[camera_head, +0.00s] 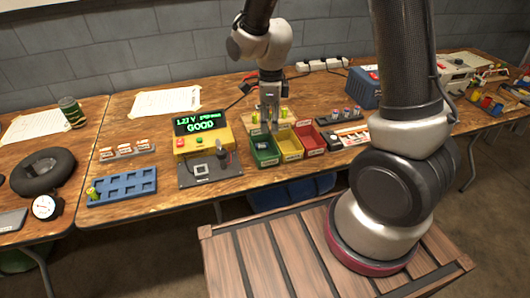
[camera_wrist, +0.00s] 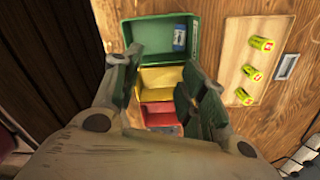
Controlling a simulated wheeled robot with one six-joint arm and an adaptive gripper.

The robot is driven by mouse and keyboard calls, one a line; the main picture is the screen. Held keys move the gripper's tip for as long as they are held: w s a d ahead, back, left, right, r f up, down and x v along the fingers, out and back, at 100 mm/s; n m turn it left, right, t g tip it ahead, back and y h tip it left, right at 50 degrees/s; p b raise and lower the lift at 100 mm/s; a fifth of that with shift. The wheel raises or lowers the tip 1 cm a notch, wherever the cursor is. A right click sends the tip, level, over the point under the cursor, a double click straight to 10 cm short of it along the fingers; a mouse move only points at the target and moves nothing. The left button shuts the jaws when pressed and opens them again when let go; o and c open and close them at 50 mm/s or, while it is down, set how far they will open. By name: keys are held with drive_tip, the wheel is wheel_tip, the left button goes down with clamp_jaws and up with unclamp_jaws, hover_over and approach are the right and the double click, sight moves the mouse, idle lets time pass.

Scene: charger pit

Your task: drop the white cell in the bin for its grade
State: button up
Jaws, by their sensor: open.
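The green bin (camera_head: 265,155) stands at the left of the row of bins, with its label facing front. A small pale, bluish-white cell (camera_wrist: 180,38) lies inside the green bin near a wall in the wrist view. My gripper (camera_head: 270,125) is above the bins, pointing down; in the wrist view its two fingers (camera_wrist: 162,62) are spread with nothing between them. The yellow bin (camera_wrist: 160,78) and red bin (camera_wrist: 158,108) follow beside the green one and look empty where seen. The tester (camera_head: 203,133) reads 1.27 V and GOOD.
A blue tray (camera_head: 123,186) with one green cell lies at the left of the tester. A rack of cells (camera_head: 342,116) and a blue box (camera_head: 364,87) stand to the right.

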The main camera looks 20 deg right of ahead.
wheel_tip(320, 180, up, 11)
drive_tip(key=shift+f, duration=0.15)
idle(0.4)
drive_tip(key=s+d+r+n+t, duration=0.2)
drive_tip(key=s+d+r+n, duration=0.4)
drive_tip(key=s+n, duration=0.3)
drive_tip(key=s+d+r+n+t, duration=0.2)
drive_tip(key=s+d+r+n, duration=0.4)
drive_tip(key=s+d+n, duration=0.3)
drive_tip(key=s+n, duration=0.1)
drive_tip(key=n, duration=0.3)
drive_tip(key=shift+r, duration=0.25)
idle(0.6)
